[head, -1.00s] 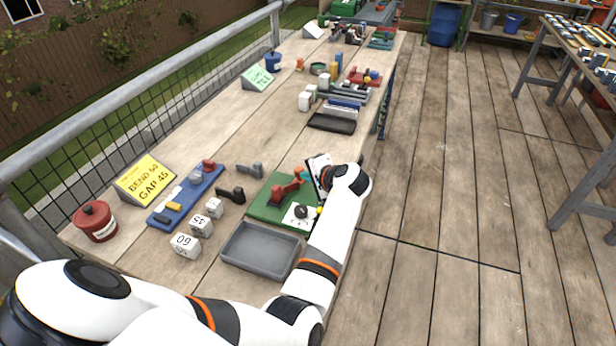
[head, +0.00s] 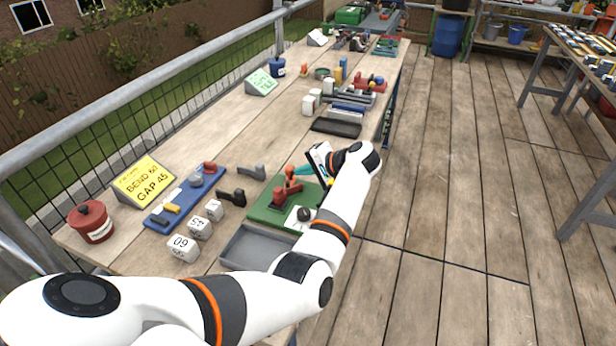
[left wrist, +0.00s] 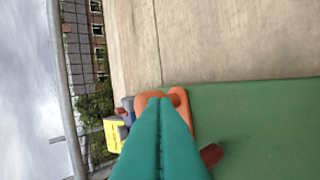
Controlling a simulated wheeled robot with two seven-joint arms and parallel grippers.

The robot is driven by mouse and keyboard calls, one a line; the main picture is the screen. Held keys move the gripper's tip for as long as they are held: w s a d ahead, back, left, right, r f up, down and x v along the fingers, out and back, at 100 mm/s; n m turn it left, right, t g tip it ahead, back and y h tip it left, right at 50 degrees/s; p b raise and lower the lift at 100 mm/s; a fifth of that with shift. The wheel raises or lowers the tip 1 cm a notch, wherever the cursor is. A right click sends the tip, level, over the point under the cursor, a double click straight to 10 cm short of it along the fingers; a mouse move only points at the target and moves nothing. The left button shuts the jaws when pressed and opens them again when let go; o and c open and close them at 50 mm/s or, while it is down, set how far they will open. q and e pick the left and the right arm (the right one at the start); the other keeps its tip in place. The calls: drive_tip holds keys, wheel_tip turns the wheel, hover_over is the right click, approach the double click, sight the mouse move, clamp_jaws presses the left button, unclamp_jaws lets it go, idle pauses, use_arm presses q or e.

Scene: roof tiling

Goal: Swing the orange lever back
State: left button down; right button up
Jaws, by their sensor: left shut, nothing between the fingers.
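The orange lever (head: 290,183) stands on the green board (head: 262,214) on the workbench, at its red-orange mount. In the left wrist view the orange lever (left wrist: 180,98) shows just behind the tips of my left gripper, on the green board (left wrist: 260,120). My left gripper (head: 303,170) has teal fingers, pressed together and empty, close to the lever from the right. In the left wrist view the fingers (left wrist: 158,100) hide part of the lever; whether they touch it I cannot tell. My right gripper is not in view.
A dial plate (head: 300,217) with a black knob sits on the green board. A grey tray (head: 258,249) lies in front. White number blocks (head: 183,248), a blue fixture (head: 186,196) and a yellow card (head: 146,180) stand left.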

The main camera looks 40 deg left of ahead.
use_arm(q)
drive_tip(key=shift+a+r, duration=0.2)
drive_tip(key=shift+a, duration=0.3)
drive_tip(key=shift+a+p, duration=0.4)
drive_tip(key=shift+p, duration=0.1)
drive_tip(key=shift+a+f, duration=0.1)
drive_tip(key=shift+a, duration=0.05)
